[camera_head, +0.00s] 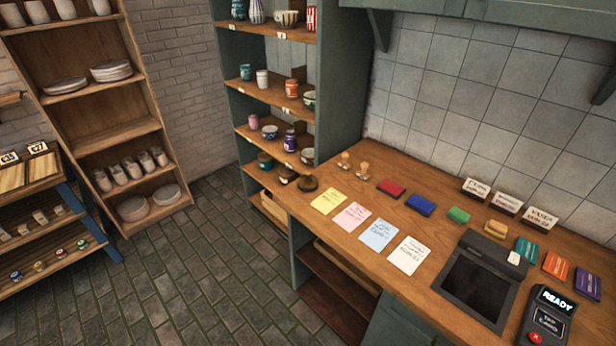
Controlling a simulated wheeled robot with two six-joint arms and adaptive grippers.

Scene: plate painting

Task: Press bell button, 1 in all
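A small dark brown, round-topped object, which looks like a counter bell (308,182), sits at the far left corner of the wooden counter (420,225). Its button is too small to make out. A black card terminal (548,318) with a lit "READY" screen stands at the counter's lower right, and a red button (536,338) shows at its bottom edge. Neither of my grippers is in view, and nothing touches the bell or the terminal.
Yellow, pink, blue and white paper sheets (328,202) lie along the counter's front edge. Two wooden-handled stamps (364,170), coloured pads (391,188) and a dark recessed tray (474,288) are also there. Pottery shelves (270,95) stand left of the counter. The tiled floor (215,265) is clear.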

